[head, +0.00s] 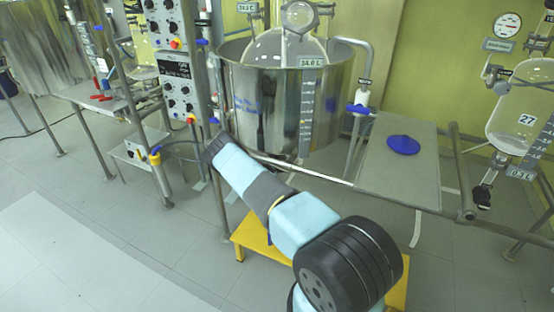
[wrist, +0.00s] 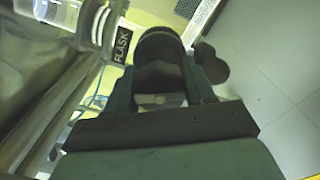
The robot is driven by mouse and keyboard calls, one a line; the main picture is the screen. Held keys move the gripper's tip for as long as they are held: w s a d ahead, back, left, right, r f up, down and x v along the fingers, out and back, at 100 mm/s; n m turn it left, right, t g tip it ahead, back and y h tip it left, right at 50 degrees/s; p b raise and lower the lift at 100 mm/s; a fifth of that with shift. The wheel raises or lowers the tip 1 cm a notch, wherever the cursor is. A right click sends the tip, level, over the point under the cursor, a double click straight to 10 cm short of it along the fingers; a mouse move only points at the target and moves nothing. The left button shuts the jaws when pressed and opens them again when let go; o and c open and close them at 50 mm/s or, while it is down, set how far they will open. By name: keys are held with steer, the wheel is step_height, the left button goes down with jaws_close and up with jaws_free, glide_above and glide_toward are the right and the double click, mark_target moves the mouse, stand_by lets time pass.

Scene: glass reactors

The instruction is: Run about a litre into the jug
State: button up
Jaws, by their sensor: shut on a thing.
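My gripper (wrist: 162,88) is shut on a dark, rounded handle-like part (wrist: 160,48) in the wrist view; its exact kind is unclear. A black label reading FLASK (wrist: 122,42) is just left of it. In the head view my arm reaches up and left to below the steel vessel (head: 258,105), and the jaws are hidden there. A glass flask (head: 280,48) sits in this vessel, with a 34.6 L tag (head: 311,62) and a scale below it. I cannot make out the jug in either view.
A yellow stool (head: 256,236) stands under the vessel, partly behind my arm. A grey side shelf (head: 385,178) holds a blue lid (head: 403,145). A control panel column (head: 178,80) stands left. Another glass vessel (head: 525,100) hangs right. The floor at left is clear.

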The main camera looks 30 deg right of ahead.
steer(key=shift+s+a+f, duration=0.1)
steer(key=shift+f, duration=0.15)
steer(key=o, duration=1)
steer(key=shift+r, duration=0.15)
